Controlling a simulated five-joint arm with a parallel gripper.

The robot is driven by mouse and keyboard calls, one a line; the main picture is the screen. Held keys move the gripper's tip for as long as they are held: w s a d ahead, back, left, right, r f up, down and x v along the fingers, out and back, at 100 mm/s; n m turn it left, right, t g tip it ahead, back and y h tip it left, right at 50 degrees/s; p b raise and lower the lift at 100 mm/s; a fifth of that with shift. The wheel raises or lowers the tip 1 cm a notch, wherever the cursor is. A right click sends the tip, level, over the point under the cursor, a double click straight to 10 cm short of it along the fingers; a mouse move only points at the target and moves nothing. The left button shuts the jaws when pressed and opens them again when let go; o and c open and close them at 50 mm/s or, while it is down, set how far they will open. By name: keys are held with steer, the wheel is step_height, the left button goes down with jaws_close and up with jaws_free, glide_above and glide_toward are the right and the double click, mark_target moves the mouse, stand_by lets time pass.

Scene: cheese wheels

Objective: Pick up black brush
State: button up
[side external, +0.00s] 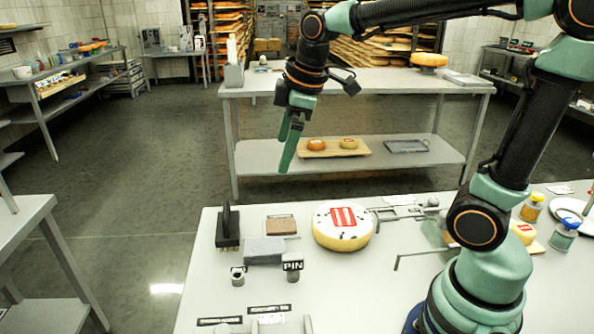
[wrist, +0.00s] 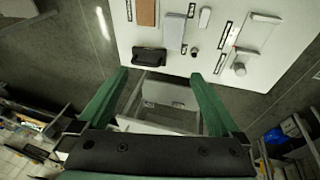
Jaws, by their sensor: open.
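The black brush (side external: 228,230) stands at the left edge of the near white table in the side view, its dark handle upright above a block with bristles. In the wrist view the brush (wrist: 149,56) lies near the table edge, just beyond my fingertips and slightly left of the midpoint between them. My gripper (side external: 289,150) is open and empty, its green fingers pointing down high above the table. In the wrist view my gripper (wrist: 160,78) shows its two fingers spread wide with nothing between them.
A grey block (side external: 264,251) and brown pad (side external: 281,225) lie right of the brush. A cheese wheel (side external: 343,226) with a red-and-white label sits farther right. A "PIN" holder (side external: 292,266) stands in front. Open floor lies left of the table; a second table (side external: 345,81) stands behind.

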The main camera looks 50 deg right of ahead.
steer(key=w+a+f+n+g, duration=0.15)
steer(key=w+f+n, duration=0.35)
steer(key=w+n, duration=0.5)
steer(key=n+g, duration=0.2)
steer(key=n, duration=0.7)
glide_above(228, 210)
step_height(228, 210, down, 10)
steer(key=shift+r, duration=0.25)
step_height(228, 210, down, 7)
steer(key=shift+r, duration=0.2)
steer(key=shift+w+a+f, duration=0.1)
steer(key=shift+a+f, duration=0.05)
steer(key=shift+f, duration=1.2)
steer(key=shift+w+a+f, duration=0.1)
steer(key=shift+f, duration=1.2)
jaws_close()
